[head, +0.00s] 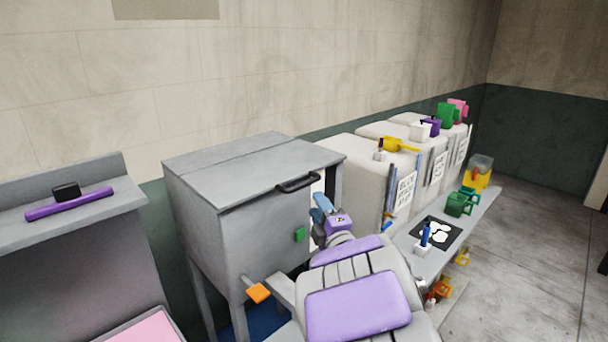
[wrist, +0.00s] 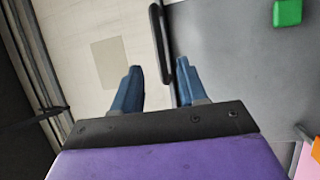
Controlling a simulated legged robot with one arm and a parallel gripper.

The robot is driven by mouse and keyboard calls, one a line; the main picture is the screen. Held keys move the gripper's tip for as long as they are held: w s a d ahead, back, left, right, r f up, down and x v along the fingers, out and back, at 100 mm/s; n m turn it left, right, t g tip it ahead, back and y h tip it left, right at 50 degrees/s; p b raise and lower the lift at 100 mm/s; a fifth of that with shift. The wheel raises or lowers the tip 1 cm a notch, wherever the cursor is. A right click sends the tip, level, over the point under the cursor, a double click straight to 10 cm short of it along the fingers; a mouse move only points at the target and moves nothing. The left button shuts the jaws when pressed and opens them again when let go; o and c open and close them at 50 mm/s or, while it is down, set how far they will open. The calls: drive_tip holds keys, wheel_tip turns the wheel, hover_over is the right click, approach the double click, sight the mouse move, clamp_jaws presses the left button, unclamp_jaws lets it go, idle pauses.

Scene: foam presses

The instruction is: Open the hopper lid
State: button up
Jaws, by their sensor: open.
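The hopper (head: 225,225) is a grey box on legs, left of centre in the head view. Its grey lid (head: 255,167) lies flat and shut on top. A black bar handle (head: 297,183) sticks out at the lid's front edge. My gripper (head: 321,206) is just right of and below this handle, blue fingers pointing up. In the wrist view my gripper (wrist: 158,68) is open, and the handle (wrist: 160,40) appears between and beyond its fingertips, nearer the right finger. I cannot tell whether they touch.
A green block (head: 300,234) and an orange block (head: 259,293) stick out from the hopper. White presses (head: 372,172) stand to the right behind a low bench (head: 480,215) holding small coloured items. A grey unit (head: 80,235) stands left. The floor (head: 545,250) is clear at right.

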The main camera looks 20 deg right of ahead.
sight(306, 186)
drive_tip(key=shift+w+r+p, duration=0.3)
drive_tip(key=shift+w+p, duration=0.2)
drive_tip(key=shift+w, duration=1.1)
drive_tip(key=shift+w+r+p, duration=0.3)
drive_tip(key=shift+w+p, duration=0.2)
drive_tip(key=shift+w, duration=1.1)
drive_tip(key=shift+w+r+p, duration=0.3)
drive_tip(key=shift+w+p, duration=0.2)
drive_tip(key=shift+w, duration=1.1)
drive_tip(key=shift+c, duration=0.3)
drive_tip(key=shift+f, duration=0.1)
clamp_jaws()
